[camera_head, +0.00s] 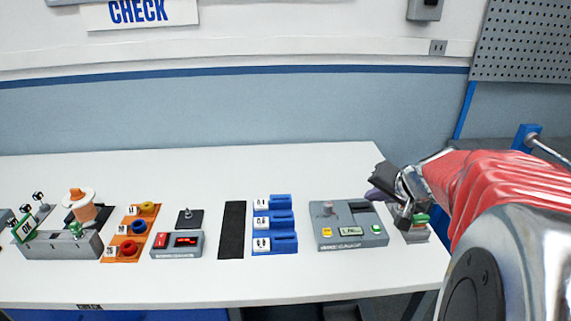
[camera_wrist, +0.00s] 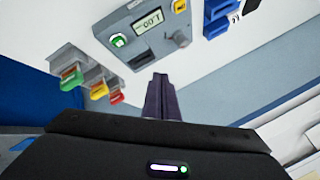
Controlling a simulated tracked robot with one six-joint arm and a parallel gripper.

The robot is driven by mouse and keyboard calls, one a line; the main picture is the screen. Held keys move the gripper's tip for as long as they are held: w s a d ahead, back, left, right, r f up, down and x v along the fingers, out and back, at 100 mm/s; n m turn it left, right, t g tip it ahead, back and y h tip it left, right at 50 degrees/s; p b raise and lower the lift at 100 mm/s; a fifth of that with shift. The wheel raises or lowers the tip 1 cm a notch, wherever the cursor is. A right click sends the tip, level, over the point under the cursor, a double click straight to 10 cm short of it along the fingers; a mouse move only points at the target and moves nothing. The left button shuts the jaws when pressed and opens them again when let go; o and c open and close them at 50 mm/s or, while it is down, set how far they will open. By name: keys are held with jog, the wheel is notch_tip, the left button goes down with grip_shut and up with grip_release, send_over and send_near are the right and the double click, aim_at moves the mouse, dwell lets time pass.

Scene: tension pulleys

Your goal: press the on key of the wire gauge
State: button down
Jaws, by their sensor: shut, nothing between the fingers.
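The wire gauge (camera_head: 322,241) is a grey box on the right part of the white table, with a small lit display (camera_head: 350,231), a yellow key (camera_head: 327,232) and a green key (camera_head: 376,229). Upside down in the wrist view, the gauge (camera_wrist: 127,18) shows its green key (camera_wrist: 118,40), yellow key (camera_wrist: 180,6) and display with digits. I cannot read which key is marked on. My gripper (camera_head: 374,194) is shut and empty, at the gauge's right back side in the head view. Its dark fingers (camera_wrist: 161,97) look apart from the keys.
A grey holder with green, yellow and red parts (camera_wrist: 92,82) stands close beside the gauge, partly behind my gripper in the head view. Blue blocks (camera_head: 275,222) and a black strip (camera_head: 232,230) lie left of the gauge. The table behind these is clear.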

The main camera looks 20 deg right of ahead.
jog(key=shift+m+h, duration=0.4)
jog(key=shift+m, duration=0.2)
jog(key=d, duration=0.4)
jog(key=shift+s+d+f, duration=0.1)
jog(key=shift+s+f, duration=0.05)
jog(key=shift+f, duration=0.1)
jog(key=shift+f, duration=0.15)
jog(key=shift+f, duration=4.25)
jog(key=shift+f, duration=0.8)
jog(key=shift+r, duration=0.85)
jog(key=shift+r, duration=2.5)
